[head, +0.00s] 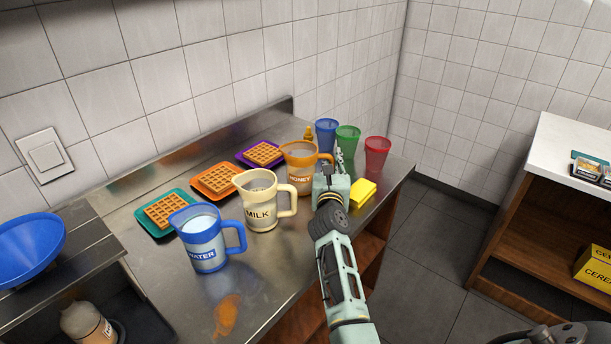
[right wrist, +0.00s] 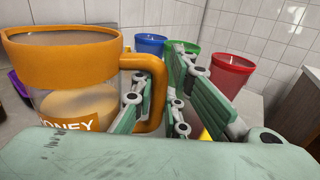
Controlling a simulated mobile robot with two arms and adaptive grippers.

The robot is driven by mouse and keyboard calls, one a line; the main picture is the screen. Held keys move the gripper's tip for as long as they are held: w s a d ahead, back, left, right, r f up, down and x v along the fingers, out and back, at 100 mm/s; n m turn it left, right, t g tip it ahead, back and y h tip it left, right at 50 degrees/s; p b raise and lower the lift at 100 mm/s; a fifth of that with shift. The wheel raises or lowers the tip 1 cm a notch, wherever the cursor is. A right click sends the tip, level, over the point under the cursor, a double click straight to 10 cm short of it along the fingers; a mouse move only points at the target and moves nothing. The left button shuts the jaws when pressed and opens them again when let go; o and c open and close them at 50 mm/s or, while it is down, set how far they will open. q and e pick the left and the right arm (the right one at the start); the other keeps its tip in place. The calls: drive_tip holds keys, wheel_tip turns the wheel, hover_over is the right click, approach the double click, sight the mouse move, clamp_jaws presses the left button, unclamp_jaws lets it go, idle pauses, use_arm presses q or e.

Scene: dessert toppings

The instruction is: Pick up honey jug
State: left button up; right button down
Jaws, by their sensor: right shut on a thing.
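The honey jug (head: 299,160), with an orange rim and handle and a clear body labelled HONEY, stands upright at the right end of a row of jugs on the metal counter (head: 262,276). In the right wrist view the jug (right wrist: 62,62) fills the left side, with honey-coloured contents. My right gripper (head: 337,165) is at the jug's handle side. In the right wrist view its green fingers (right wrist: 166,88) are at the orange handle and shut on it. Whether the jug's base touches the counter is hard to tell. My left gripper is out of view.
The cream milk jug (head: 259,204) and blue water jug (head: 204,240) stand left of the honey jug. Waffles on coloured plates lie behind them. Blue (head: 326,132), green (head: 347,141) and red (head: 376,153) cups stand behind my gripper. A yellow block (head: 362,193) lies right of it.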

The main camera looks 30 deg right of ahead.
drive_tip(key=shift+w+r, duration=0.1)
drive_tip(key=shift+r, duration=0.1)
